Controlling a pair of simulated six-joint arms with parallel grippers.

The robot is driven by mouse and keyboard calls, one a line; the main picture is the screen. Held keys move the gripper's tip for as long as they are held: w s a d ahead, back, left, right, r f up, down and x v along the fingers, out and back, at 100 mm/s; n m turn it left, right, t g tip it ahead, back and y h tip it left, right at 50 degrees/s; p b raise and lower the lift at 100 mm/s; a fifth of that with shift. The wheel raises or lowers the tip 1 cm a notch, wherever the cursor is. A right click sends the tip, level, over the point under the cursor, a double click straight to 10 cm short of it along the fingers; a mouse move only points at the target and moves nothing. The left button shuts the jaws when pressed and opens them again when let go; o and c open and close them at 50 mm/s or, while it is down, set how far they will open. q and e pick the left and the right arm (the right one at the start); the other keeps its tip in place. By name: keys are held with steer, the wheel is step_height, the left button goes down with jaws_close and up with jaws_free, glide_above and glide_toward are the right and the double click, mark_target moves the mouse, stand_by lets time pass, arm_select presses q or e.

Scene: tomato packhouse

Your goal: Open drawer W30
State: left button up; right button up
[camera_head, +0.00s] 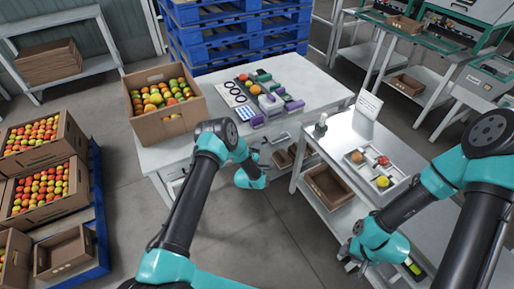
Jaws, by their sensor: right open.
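No label W30 is readable, so I cannot tell which drawer is W30. My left gripper (262,157) is close to these drawer fronts, partly hidden by its own wrist. I cannot tell if it touches a handle or how its jaws stand. My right gripper (349,257) is open and empty, low at the front left of the metal side table (340,133), away from the drawers.
A cardboard box of tomatoes (166,122) and sorting items stand on the white table. The side table holds a tray (362,171) with several fruits and a small sign (369,103). Stacked tomato crates (47,235) stand at left. The floor between is clear.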

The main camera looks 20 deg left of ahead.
arm_select(q)
steer(key=shift+w, duration=0.25)
jaws_close()
stand_by(0.4)
